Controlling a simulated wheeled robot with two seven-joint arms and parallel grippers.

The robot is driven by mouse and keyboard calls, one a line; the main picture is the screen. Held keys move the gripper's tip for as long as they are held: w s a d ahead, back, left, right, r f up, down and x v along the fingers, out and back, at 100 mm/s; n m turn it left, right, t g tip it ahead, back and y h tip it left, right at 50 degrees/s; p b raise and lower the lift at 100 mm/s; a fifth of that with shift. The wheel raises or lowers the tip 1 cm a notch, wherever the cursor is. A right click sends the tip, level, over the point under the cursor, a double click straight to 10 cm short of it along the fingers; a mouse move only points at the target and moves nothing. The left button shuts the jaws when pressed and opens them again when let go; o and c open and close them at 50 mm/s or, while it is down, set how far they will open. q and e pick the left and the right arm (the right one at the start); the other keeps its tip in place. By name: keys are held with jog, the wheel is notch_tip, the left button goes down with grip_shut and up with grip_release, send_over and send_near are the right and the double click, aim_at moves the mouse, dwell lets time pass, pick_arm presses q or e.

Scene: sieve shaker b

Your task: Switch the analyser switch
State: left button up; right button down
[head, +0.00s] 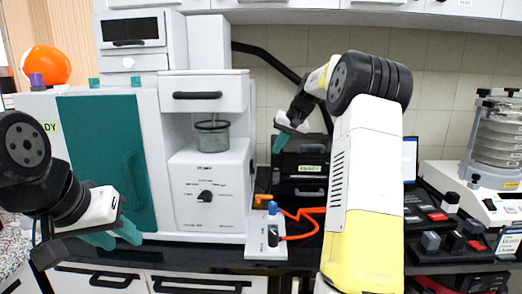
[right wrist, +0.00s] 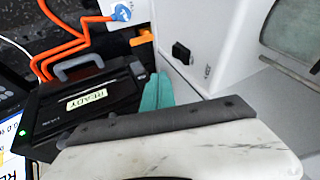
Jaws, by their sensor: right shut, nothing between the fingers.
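The white analyser (head: 210,215) stands in the middle of the head view, with a black dial (head: 205,196) on its front panel. A black rocker switch (right wrist: 181,53) shows on its white side wall in the right wrist view. I cannot read which way that switch is set. My right gripper (head: 279,143) is shut and empty, to the right of the analyser. Its teal fingertips (right wrist: 157,92) show below and left of the switch, apparently apart from it. My left gripper (head: 115,237) is open and empty, low in front of the teal door.
A white box (head: 262,249) with a blue plug and orange cables stands right of the analyser. A black device labelled READY (right wrist: 88,103) sits behind my right gripper. A sieve stack (head: 500,140) stands far right. An orange ball (head: 46,65) rests at upper left.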

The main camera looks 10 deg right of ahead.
jog(key=w+a+f, duration=0.4)
jog(key=a+f, duration=0.2)
jog(key=f, duration=0.2)
jog(key=shift+w, duration=0.15)
jog(key=shift+a, duration=0.1)
dwell(0.4)
jog(key=shift+r, duration=0.75)
